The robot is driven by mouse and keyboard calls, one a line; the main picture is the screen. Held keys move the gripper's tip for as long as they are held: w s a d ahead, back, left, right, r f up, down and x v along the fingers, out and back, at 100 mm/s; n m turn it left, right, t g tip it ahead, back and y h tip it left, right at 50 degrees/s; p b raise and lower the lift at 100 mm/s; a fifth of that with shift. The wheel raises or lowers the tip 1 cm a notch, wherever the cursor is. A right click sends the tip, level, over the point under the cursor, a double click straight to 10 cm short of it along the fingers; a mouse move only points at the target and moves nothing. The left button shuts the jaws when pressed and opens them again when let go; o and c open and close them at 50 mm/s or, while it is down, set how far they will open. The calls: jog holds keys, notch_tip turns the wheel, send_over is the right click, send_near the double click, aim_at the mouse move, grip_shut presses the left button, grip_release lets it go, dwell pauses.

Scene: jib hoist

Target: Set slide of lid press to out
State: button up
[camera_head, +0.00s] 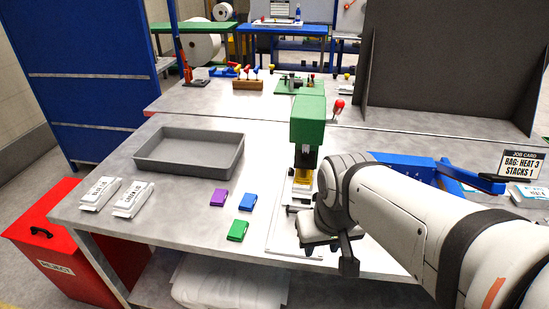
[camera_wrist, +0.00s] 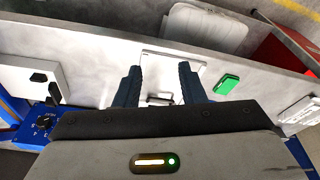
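The lid press has a green head (camera_head: 308,122) and a lever with a red ball (camera_head: 339,104). It stands on a pale base plate (camera_head: 285,238) near the table's front edge. The plate's front part also shows in the wrist view (camera_wrist: 172,60). A dark bar-like handle (camera_wrist: 160,99), seemingly the slide's, lies between my fingers in the wrist view. My gripper (camera_head: 331,256) is over the front of the press. In the wrist view my gripper's fingers (camera_wrist: 159,70) are apart. My arm hides part of the press, and I cannot tell the slide's position.
Purple (camera_head: 219,197), blue (camera_head: 247,202) and green (camera_head: 238,230) blocks lie left of the press. A grey tray (camera_head: 188,171) and white packets (camera_head: 133,199) are farther left. A blue machine (camera_head: 405,163) stands right, beyond my arm. A red bin (camera_head: 60,250) is at the lower left.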

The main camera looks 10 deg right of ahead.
aim_at(299, 205)
jog(key=shift+o, duration=1.4)
jog(key=shift+w+r, duration=0.15)
jog(key=shift+w, duration=0.2)
jog(key=o, duration=0.6)
jog(key=shift+m+g, duration=0.7)
jog(key=shift+m, duration=0.2)
jog(key=w+p, duration=0.1)
jog(key=w, duration=0.5)
jog(key=w+r+p, duration=0.1)
jog(key=w, duration=0.3)
jog(key=shift+d+p, duration=0.35)
jog(key=shift+d, duration=0.05)
jog(key=o, duration=0.4)
jog(key=shift+m+g, duration=0.6)
jog(key=shift+m, duration=0.3)
jog(key=w+f, duration=0.1)
jog(key=w, duration=0.2)
jog(key=w+f+p, duration=0.1)
jog(key=w+f, duration=0.1)
jog(key=w, duration=0.1)
jog(key=w+f+p, duration=0.1)
jog(key=w, duration=0.3)
jog(key=shift+d+f, duration=0.1)
jog(key=shift+f, duration=0.05)
jog(key=shift+w+f, duration=0.3)
jog(key=shift+f, duration=0.3)
notch_tip(299, 205, down, 7)
jog(key=shift+f, duration=0.1)
